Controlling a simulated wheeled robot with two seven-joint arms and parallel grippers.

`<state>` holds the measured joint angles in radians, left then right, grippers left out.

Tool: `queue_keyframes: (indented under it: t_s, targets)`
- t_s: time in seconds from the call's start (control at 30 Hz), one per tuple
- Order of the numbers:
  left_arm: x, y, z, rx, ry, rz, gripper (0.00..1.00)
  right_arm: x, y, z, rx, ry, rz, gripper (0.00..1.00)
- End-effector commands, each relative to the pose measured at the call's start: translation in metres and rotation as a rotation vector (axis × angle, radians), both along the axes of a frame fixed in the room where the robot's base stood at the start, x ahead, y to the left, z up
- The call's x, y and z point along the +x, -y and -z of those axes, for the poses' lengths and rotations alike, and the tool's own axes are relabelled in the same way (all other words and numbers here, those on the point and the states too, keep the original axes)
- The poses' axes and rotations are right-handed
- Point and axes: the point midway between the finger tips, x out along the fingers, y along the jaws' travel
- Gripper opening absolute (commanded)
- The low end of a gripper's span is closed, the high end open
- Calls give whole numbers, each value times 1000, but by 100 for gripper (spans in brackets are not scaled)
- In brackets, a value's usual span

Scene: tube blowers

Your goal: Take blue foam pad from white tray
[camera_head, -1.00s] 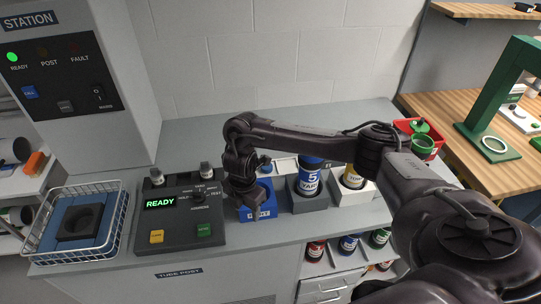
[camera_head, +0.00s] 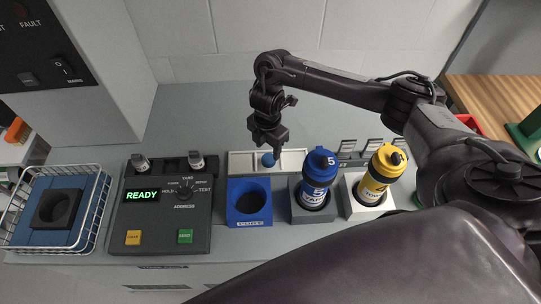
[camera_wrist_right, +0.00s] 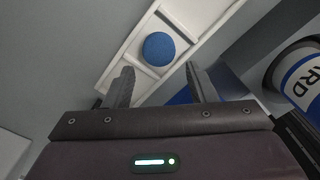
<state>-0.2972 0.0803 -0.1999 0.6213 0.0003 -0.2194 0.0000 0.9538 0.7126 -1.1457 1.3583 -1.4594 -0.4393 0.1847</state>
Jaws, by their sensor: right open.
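The blue foam pad (camera_wrist_right: 158,47) is a round blue piece in the middle compartment of the white tray (camera_wrist_right: 117,67). In the head view the pad (camera_head: 268,160) shows just below my right gripper (camera_head: 268,143), in the white tray (camera_head: 240,163) behind the blue holder. My right gripper is open and empty. In the right wrist view its two fingers (camera_wrist_right: 158,88) point toward the pad, which lies beyond the tips, roughly centred between them and apart from them. My left gripper is not in view.
A blue holder with an empty round hole (camera_head: 249,203) stands in front of the tray. A blue tube (camera_head: 318,174) and a yellow tube (camera_head: 378,172) stand upright in holders to the right. A control panel (camera_head: 160,205) reading READY and a wire basket (camera_head: 90,224) are at left.

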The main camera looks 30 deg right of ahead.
Motion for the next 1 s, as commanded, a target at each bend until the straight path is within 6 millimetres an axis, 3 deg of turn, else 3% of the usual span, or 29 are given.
queue_keyframes:
  t_s: [0.1,0.23,0.4,0.53,0.67,0.93,1.0]
  targets:
    - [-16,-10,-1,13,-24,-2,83,-1,1,13,0,-4,3,51]
    - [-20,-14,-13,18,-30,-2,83,0,2,31,-3,-4,3,51]
    - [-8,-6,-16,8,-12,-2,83,1,2,53,-2,-2,2,51]
    - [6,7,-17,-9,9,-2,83,1,2,57,-1,-1,0,51]
    - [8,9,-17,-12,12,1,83,1,2,57,-1,-1,1,51]
    - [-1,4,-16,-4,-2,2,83,1,2,57,-1,-1,1,19]
    - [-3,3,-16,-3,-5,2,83,1,2,57,-1,-1,1,18]
